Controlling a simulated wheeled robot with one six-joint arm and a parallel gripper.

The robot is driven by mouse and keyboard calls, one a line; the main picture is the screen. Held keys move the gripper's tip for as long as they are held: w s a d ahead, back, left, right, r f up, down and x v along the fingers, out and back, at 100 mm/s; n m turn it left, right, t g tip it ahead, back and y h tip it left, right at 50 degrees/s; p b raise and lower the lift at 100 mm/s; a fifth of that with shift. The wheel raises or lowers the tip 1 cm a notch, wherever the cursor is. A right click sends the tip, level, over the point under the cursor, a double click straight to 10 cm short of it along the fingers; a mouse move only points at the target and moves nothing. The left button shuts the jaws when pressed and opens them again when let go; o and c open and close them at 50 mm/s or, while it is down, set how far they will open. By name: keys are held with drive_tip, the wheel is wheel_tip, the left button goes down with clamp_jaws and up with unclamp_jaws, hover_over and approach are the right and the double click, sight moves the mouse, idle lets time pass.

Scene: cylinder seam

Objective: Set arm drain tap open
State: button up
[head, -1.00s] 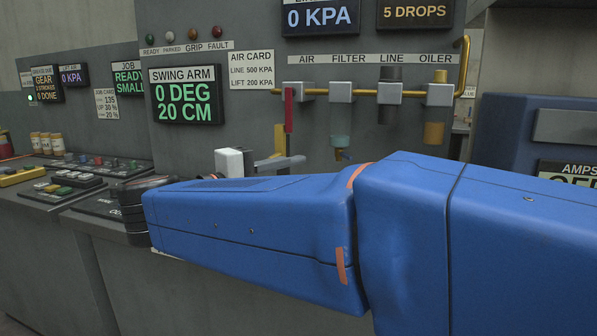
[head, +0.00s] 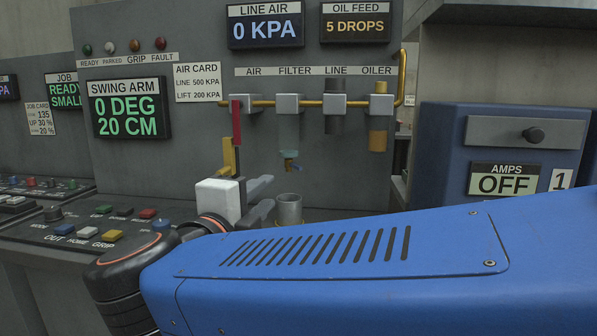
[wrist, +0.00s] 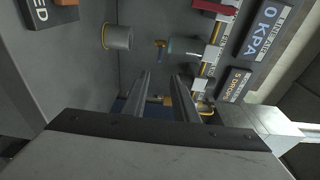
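The filter's drain tap (head: 291,166) is a small blue and brass fitting under the pale filter bowl (head: 288,131) on the grey panel. In the wrist view the tap (wrist: 160,46) is ahead of the fingertips, apart from them. My gripper (head: 270,197) has a white body and two grey fingers, spread apart with nothing between them. In the head view it is below and left of the tap. In the wrist view its fingers (wrist: 164,76) point toward the panel. I cannot tell the tap handle's setting.
A grey metal cup (head: 289,209) stands below the tap, close to the fingers. A red lever (head: 236,124) and a yellow handle (head: 228,157) are left of the filter. A yellow pipe (head: 402,75) runs to the oiler. A blue machine (head: 450,150) stands right.

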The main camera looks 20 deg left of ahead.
sight(296, 168)
drive_tip(key=w, duration=0.5)
drive_tip(key=w+a, duration=0.1)
drive_tip(key=w, duration=1.1)
drive_tip(key=shift+w+a, duration=0.15)
drive_tip(key=shift+a, duration=0.1)
clamp_jaws()
